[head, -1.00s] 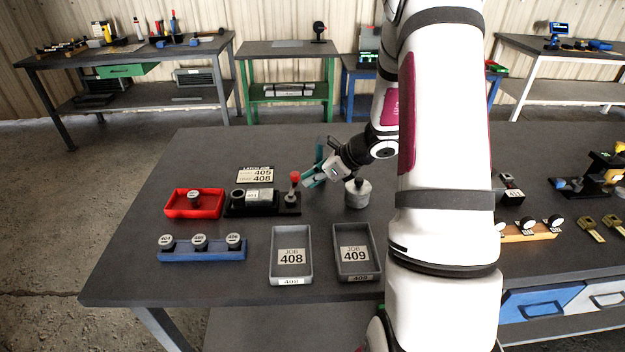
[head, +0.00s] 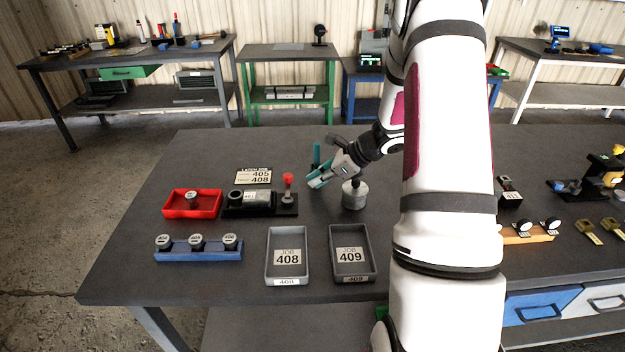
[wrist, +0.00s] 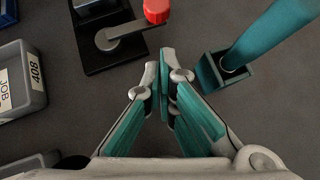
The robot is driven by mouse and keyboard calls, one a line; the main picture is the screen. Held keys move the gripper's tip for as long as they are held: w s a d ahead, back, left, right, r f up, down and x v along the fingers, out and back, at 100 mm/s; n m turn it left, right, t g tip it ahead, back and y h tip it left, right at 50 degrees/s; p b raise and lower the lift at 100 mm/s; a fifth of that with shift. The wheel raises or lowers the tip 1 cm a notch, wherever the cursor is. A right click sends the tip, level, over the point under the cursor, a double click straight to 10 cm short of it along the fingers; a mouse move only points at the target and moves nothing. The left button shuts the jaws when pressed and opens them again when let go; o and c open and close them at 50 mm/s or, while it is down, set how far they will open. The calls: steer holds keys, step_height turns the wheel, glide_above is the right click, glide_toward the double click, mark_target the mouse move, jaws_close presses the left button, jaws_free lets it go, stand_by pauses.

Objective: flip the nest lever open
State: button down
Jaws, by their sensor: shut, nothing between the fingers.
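The nest lever (head: 288,186) has a red knob and stands roughly upright on the right end of a black base (head: 261,211). In the wrist view its red knob (wrist: 157,10) and grey arm (wrist: 125,30) show at the top, partly cut off. A grey cylinder lies in the left part of the nest. My gripper (head: 312,184) is to the right of the lever, apart from it, with fingers pointing down and left. In the wrist view my gripper's fingertips (wrist: 168,57) are together and hold nothing, with bare table between them and the base.
A teal post in a square holder (wrist: 228,68) stands close right of the fingers. A grey weight (head: 354,196) stands below my gripper. A red tray (head: 178,210), a blue rack (head: 200,254) and grey trays 408 (head: 287,278) and 409 (head: 351,276) lie nearby.

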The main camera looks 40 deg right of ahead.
steer(key=v, duration=1)
steer(key=shift+s+d, duration=0.1)
steer(key=shift+d, duration=0.3)
steer(key=s+a+r+n+g, duration=0.2)
steer(key=s+a+r+n, duration=0.2)
steer(key=a+r+n, duration=0.45)
steer(key=s+a+r+n+g, duration=0.25)
steer(key=a+r+n, duration=0.2)
steer(key=a, duration=0.65)
steer(key=s+a+r+n+h, duration=0.1)
steer(key=s+a+n+h, duration=0.1)
steer(key=s+n, duration=0.6)
steer(key=s+a+r+n+t+h+p, duration=0.1)
steer(key=s+a+r+n+h, duration=0.1)
steer(key=s+a+n, duration=0.3)
steer(key=s+n+h, duration=0.1)
steer(key=s+n, duration=0.1)
steer(key=s, duration=0.2)
steer(key=shift+n, duration=0.4)
